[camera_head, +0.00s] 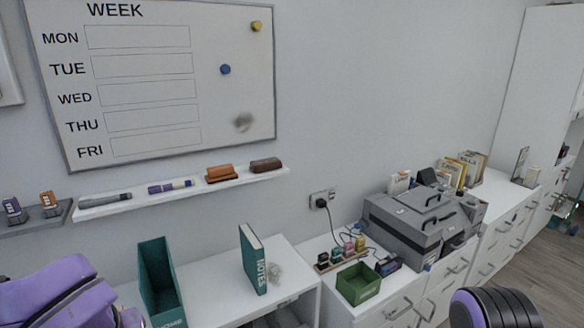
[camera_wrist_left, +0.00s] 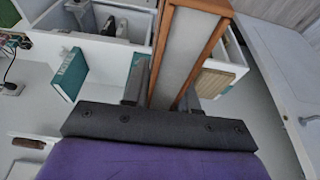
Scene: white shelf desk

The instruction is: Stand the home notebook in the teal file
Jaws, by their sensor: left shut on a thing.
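The teal file (camera_head: 158,285) stands upright and open-topped at the left of the white desk in the head view. A teal strip (camera_wrist_left: 134,72) by my left finger in the wrist view seems to be part of it. My left gripper (camera_wrist_left: 164,88) is shut on an orange-brown-covered notebook (camera_wrist_left: 186,58), seen edge-on with pale pages between its covers. Its label is not visible, so I cannot read whether it is the home notebook. In the head view my purple left wrist is at the lower left; its fingers and the held notebook are out of frame. My right gripper is not visible.
A teal notebook marked NOTES (camera_head: 253,262) stands upright right of the file, with bare desktop between them. A marker ledge (camera_head: 180,193) juts from the wall above. A green box (camera_head: 358,283) and a grey printer (camera_head: 420,222) are farther right.

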